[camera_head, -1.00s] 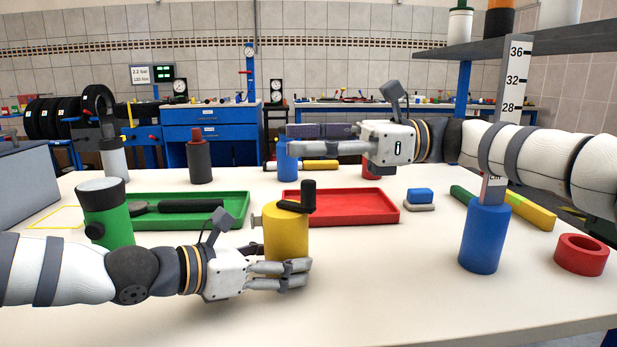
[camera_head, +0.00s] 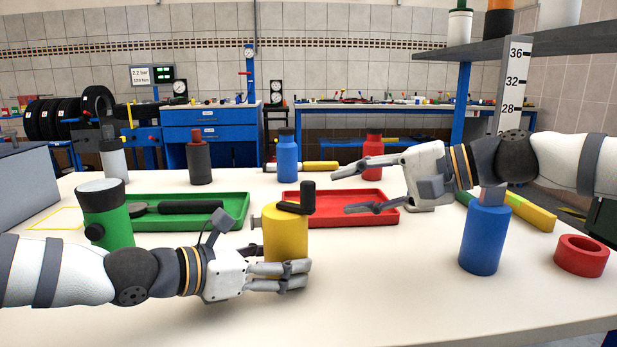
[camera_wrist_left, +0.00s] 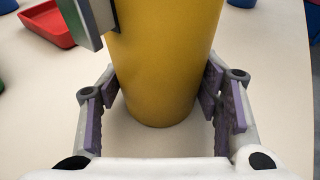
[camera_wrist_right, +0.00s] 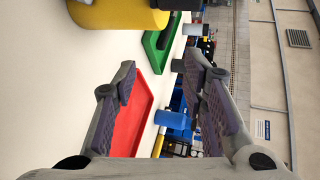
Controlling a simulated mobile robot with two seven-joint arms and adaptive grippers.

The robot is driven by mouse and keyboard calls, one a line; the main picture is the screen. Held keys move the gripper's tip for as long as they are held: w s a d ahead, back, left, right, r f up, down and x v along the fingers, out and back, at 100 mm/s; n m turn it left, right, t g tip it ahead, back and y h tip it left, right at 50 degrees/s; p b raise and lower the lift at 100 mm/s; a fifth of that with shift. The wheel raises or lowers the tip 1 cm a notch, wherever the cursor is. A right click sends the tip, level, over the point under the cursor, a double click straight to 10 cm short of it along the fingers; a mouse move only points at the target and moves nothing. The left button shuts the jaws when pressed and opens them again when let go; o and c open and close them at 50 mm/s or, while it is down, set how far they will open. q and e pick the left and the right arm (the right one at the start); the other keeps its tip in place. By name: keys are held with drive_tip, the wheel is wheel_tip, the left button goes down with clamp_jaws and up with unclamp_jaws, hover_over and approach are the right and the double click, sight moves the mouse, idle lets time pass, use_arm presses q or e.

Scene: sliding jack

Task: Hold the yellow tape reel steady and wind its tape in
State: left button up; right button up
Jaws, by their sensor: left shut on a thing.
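The yellow tape reel (camera_head: 285,235) stands upright on the table, with a black crank handle (camera_head: 307,197) on top and a grey tape end at its left side. My left gripper (camera_head: 294,277) is shut around the lower part of the reel; the reel also fills the left wrist view (camera_wrist_left: 165,60) between the finger pads. My right gripper (camera_head: 340,192) is open and empty, above the right part of the red tray and to the right of the reel. The reel's edge and crank show at the top left of the right wrist view (camera_wrist_right: 120,14).
A red tray (camera_head: 330,220) and a green tray (camera_head: 180,223) with a dark tool lie behind the reel. A green cylinder (camera_head: 108,215) stands left, a blue cylinder (camera_head: 484,240) and red ring (camera_head: 581,256) right. Bottles stand at the back. The front table is clear.

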drive_tip(key=s+d+f+n+t, duration=0.2)
drive_tip(key=s+n+t, duration=0.15)
drive_tip(key=n, duration=0.45)
drive_tip(key=n+t, duration=0.2)
drive_tip(key=n, duration=0.6)
approach(314, 187)
drive_tip(key=shift+y, duration=0.4)
drive_tip(key=x, duration=1.1)
drive_tip(key=shift+w+d+f, duration=0.1)
drive_tip(key=shift+w+f, duration=0.05)
drive_tip(key=shift+f, duration=0.1)
clamp_jaws()
